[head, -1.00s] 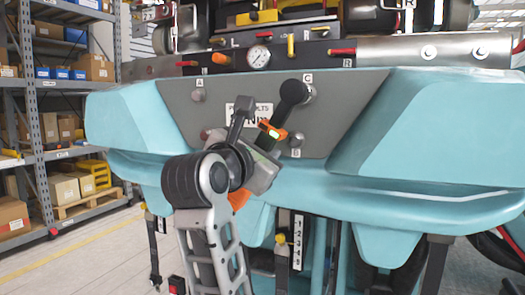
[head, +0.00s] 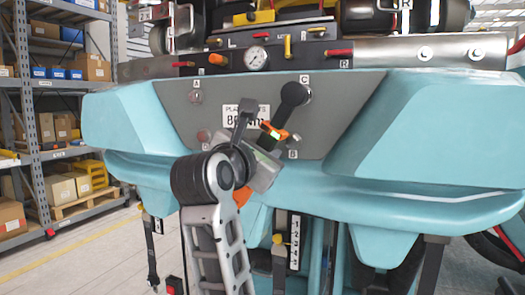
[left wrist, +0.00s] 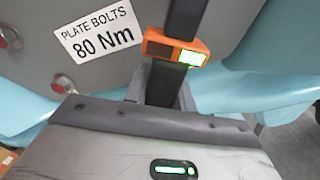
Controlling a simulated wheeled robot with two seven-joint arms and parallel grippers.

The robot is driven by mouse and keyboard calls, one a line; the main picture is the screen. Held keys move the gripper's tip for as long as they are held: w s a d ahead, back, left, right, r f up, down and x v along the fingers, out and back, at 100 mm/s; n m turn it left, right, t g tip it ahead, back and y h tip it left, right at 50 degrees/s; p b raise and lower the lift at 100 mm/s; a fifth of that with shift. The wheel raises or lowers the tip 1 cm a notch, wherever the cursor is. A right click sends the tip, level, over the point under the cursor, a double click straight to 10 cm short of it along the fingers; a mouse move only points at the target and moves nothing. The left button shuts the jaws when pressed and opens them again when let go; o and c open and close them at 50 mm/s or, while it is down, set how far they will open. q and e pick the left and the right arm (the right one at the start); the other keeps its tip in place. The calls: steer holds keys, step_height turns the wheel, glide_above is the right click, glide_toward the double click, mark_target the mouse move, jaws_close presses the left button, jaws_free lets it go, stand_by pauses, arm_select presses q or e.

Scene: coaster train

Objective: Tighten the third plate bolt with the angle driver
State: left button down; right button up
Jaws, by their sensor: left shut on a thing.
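The angle driver (head: 291,98) has a black neck and an orange band with a small display. Its head is at the upper right of the grey plate, over the spot marked C, and covers most of the bolt (head: 306,97) there. My left gripper (head: 260,150) is shut on the driver's lower part, in front of the plate. In the left wrist view the orange band (left wrist: 175,47) shows a lit green display. Bolt A (head: 195,97) and a reddish bolt (head: 204,135) below it are bare. The bolt by mark B is mostly hidden behind the driver. My right gripper is not in view.
The grey plate (head: 350,98) is set in a turquoise body (head: 420,130) that bulges out on both sides. A white label (head: 236,121) reads 80 Nm. A gauge (head: 257,58) and coloured levers sit above. Shelves (head: 40,110) stand at the left.

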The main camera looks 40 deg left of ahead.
arm_select(q)
steer(key=shift+r, duration=0.2)
steer(key=shift+p, duration=0.3)
stand_by(1.0)
steer(key=shift+w+a, duration=0.1)
steer(key=shift+w, duration=0.1)
steer(key=shift+w, duration=0.2)
stand_by(0.4)
steer(key=shift+w+a, duration=0.1)
steer(key=shift+w, duration=0.15)
steer(key=shift+w, duration=0.15)
stand_by(0.5)
steer(key=shift+p, duration=0.55)
stand_by(0.5)
stand_by(0.8)
